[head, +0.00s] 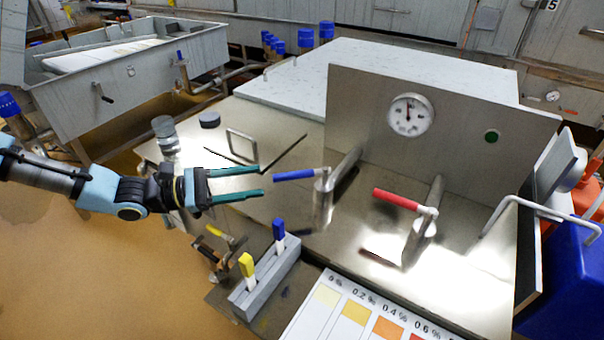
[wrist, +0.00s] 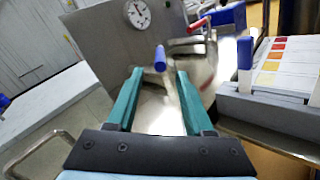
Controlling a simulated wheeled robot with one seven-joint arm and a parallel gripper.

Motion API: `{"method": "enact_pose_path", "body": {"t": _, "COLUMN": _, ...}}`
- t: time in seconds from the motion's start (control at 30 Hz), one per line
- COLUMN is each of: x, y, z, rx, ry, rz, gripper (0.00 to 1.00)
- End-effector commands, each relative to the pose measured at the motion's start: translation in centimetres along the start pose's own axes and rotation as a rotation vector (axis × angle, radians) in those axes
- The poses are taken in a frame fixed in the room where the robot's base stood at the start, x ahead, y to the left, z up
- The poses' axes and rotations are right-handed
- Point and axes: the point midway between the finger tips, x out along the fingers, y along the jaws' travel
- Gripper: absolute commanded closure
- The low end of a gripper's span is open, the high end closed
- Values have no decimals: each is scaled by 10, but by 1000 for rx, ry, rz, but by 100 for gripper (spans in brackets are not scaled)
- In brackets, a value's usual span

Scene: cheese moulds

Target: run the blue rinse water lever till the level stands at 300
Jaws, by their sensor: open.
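The blue lever (head: 294,175) is on a metal valve post in front of the steel panel, its handle pointing left toward my gripper. My gripper (head: 262,181) is open, with teal fingers, just left of the lever's tip and apart from it. In the wrist view the blue lever (wrist: 160,58) shows end-on between and beyond the fingertips of my gripper (wrist: 158,75). The red lever (head: 396,199) is on a second post to the right. A round dial gauge (head: 410,115) is on the panel; its numbers are too small to read. No water level is visible.
A grey block (head: 262,282) with a blue and a yellow marker stands at the front edge, beside a colour chart (head: 350,310). A square frame (head: 241,146) and a jar (head: 165,132) are behind my gripper. A green button (head: 492,136) is on the panel.

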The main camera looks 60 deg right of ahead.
Motion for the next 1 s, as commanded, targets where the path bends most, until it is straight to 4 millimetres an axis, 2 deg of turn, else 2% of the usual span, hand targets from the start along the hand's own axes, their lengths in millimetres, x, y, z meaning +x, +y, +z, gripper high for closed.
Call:
{"method": "enact_pose_path", "body": {"t": 0.13, "x": 1, "y": -2, "z": 0, "rx": -174, "ry": -4, "rz": -12, "gripper": 48}}
{"method": "enact_pose_path", "body": {"t": 0.37, "x": 12, "y": -2, "z": 2, "rx": -241, "ry": -6, "rz": -15, "gripper": 48}}
{"method": "enact_pose_path", "body": {"t": 0.8, "x": 89, "y": -3, "z": 4, "rx": -237, "ry": -7, "rz": -16, "gripper": 48}}
{"method": "enact_pose_path", "body": {"t": 1.0, "x": 106, "y": -4, "z": 3, "rx": -237, "ry": -4, "rz": -15, "gripper": 48}}
